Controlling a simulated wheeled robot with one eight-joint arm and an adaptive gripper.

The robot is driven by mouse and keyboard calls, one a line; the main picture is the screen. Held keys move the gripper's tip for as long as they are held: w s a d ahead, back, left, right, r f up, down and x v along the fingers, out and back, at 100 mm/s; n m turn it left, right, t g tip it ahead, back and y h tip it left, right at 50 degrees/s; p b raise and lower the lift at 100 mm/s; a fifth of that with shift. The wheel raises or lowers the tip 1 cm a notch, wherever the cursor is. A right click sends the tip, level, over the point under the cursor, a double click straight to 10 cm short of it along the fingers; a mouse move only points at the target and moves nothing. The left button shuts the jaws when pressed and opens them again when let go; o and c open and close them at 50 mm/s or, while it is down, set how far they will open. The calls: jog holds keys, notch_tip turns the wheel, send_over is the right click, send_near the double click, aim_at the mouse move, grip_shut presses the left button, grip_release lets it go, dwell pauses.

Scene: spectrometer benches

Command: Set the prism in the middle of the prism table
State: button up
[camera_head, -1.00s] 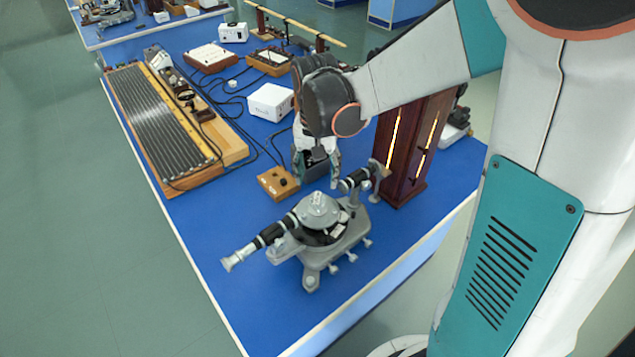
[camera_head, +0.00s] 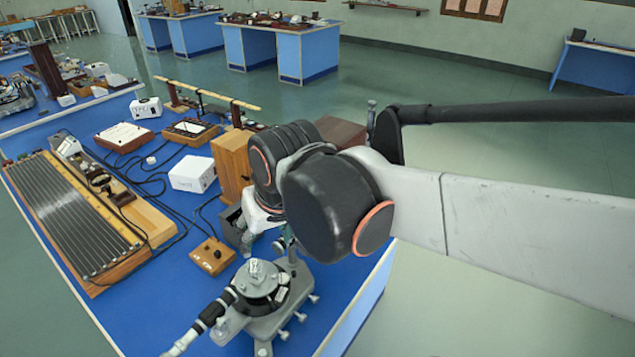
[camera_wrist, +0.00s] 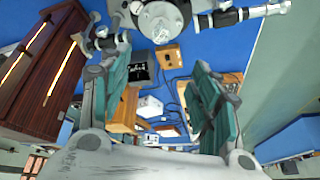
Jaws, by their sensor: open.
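The spectrometer stands on the blue bench, and its round grey prism table (camera_head: 262,285) is at lower centre in the head view. A small clear-looking prism (camera_head: 256,267) stands on the prism table. In the wrist view the prism (camera_wrist: 160,32) shows on the disc at the top edge; whether it is exactly central I cannot tell. My gripper (camera_wrist: 157,66) is open, with its two teal fingers apart and nothing between them. In the head view my gripper is above and behind the prism table, partly hidden by my arm, and apart from the prism.
The telescope tube (camera_head: 210,318) juts to the lower left. A small wooden box (camera_head: 212,256), a white box (camera_head: 192,174) and cables lie behind. A long ruled board (camera_head: 75,215) lies at left.

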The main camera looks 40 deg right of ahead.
jog(key=s+n+t, duration=0.1)
jog(key=s, duration=0.1)
jog(key=s+t, duration=0.1)
jog(key=s, duration=0.1)
jog(key=shift+s+r+n, duration=0.2)
jog(key=shift+n, duration=0.2)
notch_tip(320, 180, down, 6)
jog(key=b, duration=0.6)
jog(key=shift+f, duration=0.25)
dwell(1.4)
